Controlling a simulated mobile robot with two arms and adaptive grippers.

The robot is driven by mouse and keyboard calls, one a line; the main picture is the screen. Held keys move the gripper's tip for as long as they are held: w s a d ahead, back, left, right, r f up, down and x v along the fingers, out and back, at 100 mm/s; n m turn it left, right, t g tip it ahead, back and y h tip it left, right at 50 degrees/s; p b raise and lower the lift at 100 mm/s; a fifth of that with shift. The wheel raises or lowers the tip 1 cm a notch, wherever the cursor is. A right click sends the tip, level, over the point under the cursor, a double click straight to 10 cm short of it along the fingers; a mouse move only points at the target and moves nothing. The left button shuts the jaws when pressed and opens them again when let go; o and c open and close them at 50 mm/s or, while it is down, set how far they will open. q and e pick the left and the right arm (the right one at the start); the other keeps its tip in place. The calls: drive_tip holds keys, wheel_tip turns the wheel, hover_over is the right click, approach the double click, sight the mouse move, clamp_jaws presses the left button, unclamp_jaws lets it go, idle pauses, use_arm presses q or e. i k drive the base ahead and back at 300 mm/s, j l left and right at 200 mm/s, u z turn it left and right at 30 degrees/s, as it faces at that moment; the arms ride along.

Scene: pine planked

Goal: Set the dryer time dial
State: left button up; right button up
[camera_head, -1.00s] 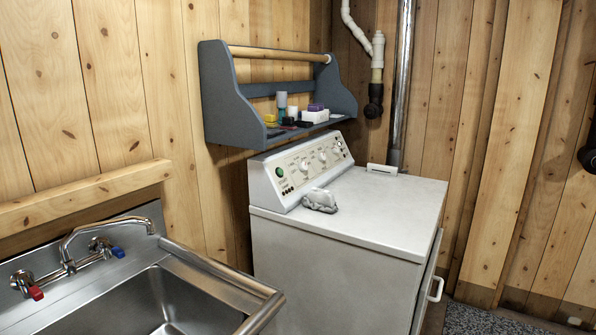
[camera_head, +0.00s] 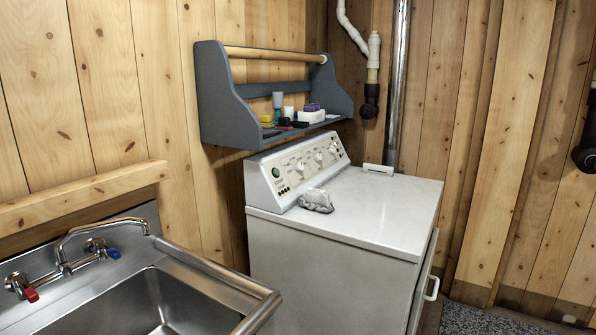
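The white dryer (camera_head: 338,240) stands against the pine wall in the middle of the head view. Its slanted control panel (camera_head: 285,176) at the back carries a green round button or light (camera_head: 276,172) at the left and several white dials. One dial (camera_head: 300,165) is left of the middle, another (camera_head: 318,157) is in the middle, and another (camera_head: 333,149) is towards the right end. I cannot read which is the time dial or where the dials point. Neither of my grippers is in view.
A crumpled grey cloth-like object (camera_head: 316,201) and a flat white item (camera_head: 380,169) lie on the dryer top. A grey-blue shelf (camera_head: 222,105) with small items hangs above the panel. A steel sink (camera_head: 150,300) with a faucet stands at the left front.

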sight(299, 166)
drive_tip(key=i+l, duration=0.2)
drive_tip(key=l, duration=0.15)
drive_tip(key=i+l+u, duration=0.1)
drive_tip(key=l, duration=0.25)
drive_tip(key=i+l, duration=0.25)
drive_tip(key=l, duration=0.15)
drive_tip(key=i+l+u, duration=0.1)
drive_tip(key=l, duration=0.25)
drive_tip(key=i+l, duration=0.2)
drive_tip(key=l, duration=0.2)
drive_tip(key=i+l+u, duration=0.1)
drive_tip(key=l, duration=0.3)
drive_tip(key=i, duration=0.1)
